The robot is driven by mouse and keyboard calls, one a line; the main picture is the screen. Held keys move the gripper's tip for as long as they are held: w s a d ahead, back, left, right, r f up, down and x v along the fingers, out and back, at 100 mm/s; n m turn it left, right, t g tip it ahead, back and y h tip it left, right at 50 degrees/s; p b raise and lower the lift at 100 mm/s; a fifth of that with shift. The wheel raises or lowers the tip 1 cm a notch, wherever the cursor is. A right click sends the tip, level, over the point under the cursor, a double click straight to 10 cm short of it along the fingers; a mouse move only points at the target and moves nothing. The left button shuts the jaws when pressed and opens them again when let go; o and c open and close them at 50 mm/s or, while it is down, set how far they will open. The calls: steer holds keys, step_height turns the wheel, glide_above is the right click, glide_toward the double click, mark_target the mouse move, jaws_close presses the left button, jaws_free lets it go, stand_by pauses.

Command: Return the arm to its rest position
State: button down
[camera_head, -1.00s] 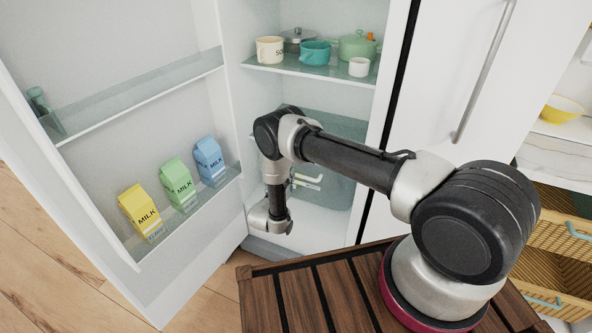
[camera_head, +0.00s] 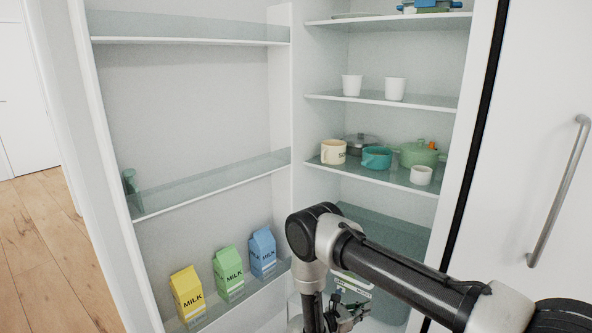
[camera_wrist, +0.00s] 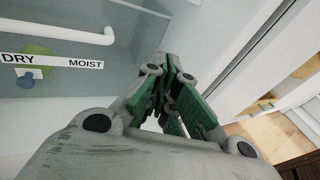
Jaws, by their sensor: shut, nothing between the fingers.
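My gripper (camera_wrist: 172,75) shows in the wrist view with its green-and-grey fingers drawn together and nothing between them. In the head view my gripper (camera_head: 350,304) is low in the picture, in front of the lower part of the open fridge. My arm reaches in from the lower right, and its wrist points down beyond the bent elbow. The clear crisper drawer (camera_head: 385,232) is behind my arm and partly hidden. In the wrist view its handle (camera_wrist: 60,32) is to the left of my gripper, apart from the fingers.
The open fridge door holds yellow (camera_head: 188,294), green (camera_head: 229,271) and blue (camera_head: 263,252) milk cartons. Pots and cups stand on a fridge shelf (camera_head: 385,178). A closed door with a long handle (camera_head: 560,190) is at right. Open floor (camera_head: 45,250) shows at left.

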steer(key=s+d+r+m+g+y, duration=0.1)
steer(key=s+d+r+m+y, duration=0.3)
steer(key=r, duration=1.3)
steer(key=s+d+r+m+g+y, duration=0.1)
steer(key=s+d+r+m+y, duration=0.3)
steer(key=s+r+m, duration=0.8)
steer(key=s+d+r+m+g+y, duration=0.1)
steer(key=s+d+r+m+y, duration=0.4)
steer(key=s+r, duration=0.8)
step_height(320, 180, up, 12)
steer(key=m+y, duration=0.1)
steer(key=m, duration=0.2)
steer(key=shift+s+f+m, duration=0.25)
steer(key=shift+s+m, duration=0.05)
steer(key=shift+m, duration=0.1)
